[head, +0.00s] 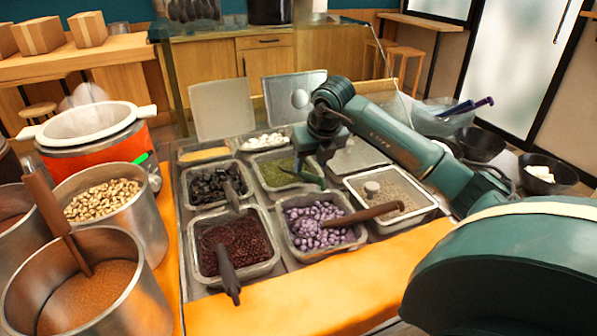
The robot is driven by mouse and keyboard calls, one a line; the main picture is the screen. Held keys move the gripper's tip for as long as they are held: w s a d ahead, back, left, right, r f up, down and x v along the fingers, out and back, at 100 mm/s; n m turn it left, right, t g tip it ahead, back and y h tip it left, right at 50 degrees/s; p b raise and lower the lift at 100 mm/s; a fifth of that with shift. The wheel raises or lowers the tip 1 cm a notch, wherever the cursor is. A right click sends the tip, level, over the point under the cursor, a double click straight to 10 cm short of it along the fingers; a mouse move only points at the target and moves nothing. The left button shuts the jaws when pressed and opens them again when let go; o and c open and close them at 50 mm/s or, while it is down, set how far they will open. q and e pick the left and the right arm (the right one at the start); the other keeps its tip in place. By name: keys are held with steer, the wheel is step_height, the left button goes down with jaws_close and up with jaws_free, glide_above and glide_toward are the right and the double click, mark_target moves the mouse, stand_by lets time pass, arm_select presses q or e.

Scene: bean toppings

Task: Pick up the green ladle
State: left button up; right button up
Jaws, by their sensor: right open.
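A dark green ladle handle (307,178) seems to lie over the tray of green topping (272,170), partly hidden by my gripper; its scoop end is hard to make out. My right gripper (312,165) points down just above this tray, close to the handle. It is open, and I cannot tell whether its fingers touch the handle. A bright green piece (143,157) shows beside the orange pot at the left. My left gripper is not in view.
Metal pots (95,285) crowd the left. The orange counter front (300,305) is clear.

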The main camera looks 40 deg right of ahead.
mark_target(309, 173)
steer(key=x, duration=0.4)
steer(key=shift+d+f, duration=0.1)
steer(key=shift+f, duration=0.1)
steer(key=shift+s, duration=0.1)
steer(key=shift+c, duration=0.2)
jaws_close()
